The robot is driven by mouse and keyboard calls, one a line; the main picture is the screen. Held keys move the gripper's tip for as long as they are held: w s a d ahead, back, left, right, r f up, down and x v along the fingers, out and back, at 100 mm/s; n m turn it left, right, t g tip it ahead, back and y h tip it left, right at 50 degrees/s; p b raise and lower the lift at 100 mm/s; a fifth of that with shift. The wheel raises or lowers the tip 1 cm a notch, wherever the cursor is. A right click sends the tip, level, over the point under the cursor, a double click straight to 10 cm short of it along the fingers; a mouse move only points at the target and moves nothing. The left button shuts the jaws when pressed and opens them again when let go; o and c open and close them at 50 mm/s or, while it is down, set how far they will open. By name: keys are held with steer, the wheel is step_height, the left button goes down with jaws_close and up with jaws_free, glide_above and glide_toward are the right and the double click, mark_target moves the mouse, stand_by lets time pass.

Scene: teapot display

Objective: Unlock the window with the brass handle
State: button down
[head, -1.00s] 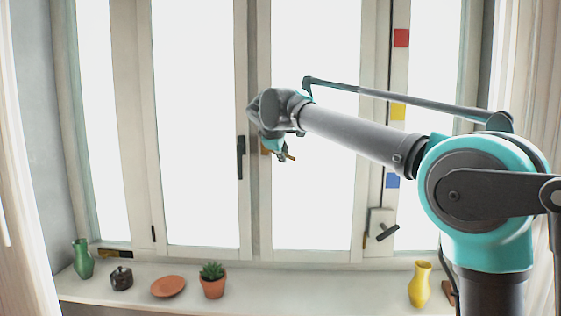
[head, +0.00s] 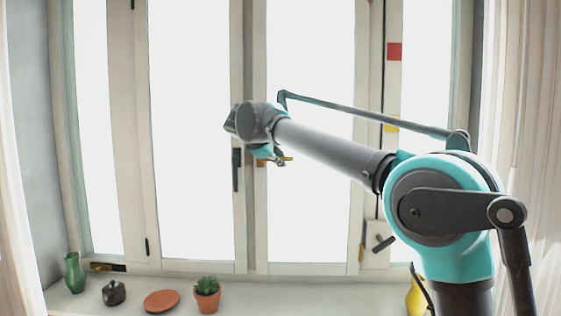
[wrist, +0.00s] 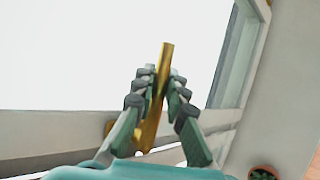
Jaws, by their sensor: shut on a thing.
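The brass handle (head: 288,158) sits on the middle window frame and points right, about level, in the head view. My gripper (head: 279,161) is at the handle, with its fingers around the bar. In the wrist view the brass handle (wrist: 166,55) runs up between the two fingers of my gripper (wrist: 159,80), and its tip sticks out beyond them. The gripper is shut on it. The handle's mounting is partly hidden by the fingers. The window (head: 241,225) looks closed.
A dark handle (head: 236,170) hangs on the neighbouring frame, just left. Another dark handle (head: 384,244) is low at the right. On the sill stand a green vase (head: 75,272), dark pot (head: 114,293), terracotta dish (head: 161,301), potted plant (head: 207,295) and yellow vase (head: 416,298).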

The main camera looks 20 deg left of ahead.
steer(key=c, duration=1.8)
jaws_free()
steer(key=v, duration=1.2)
steer(key=shift+f, duration=0.15)
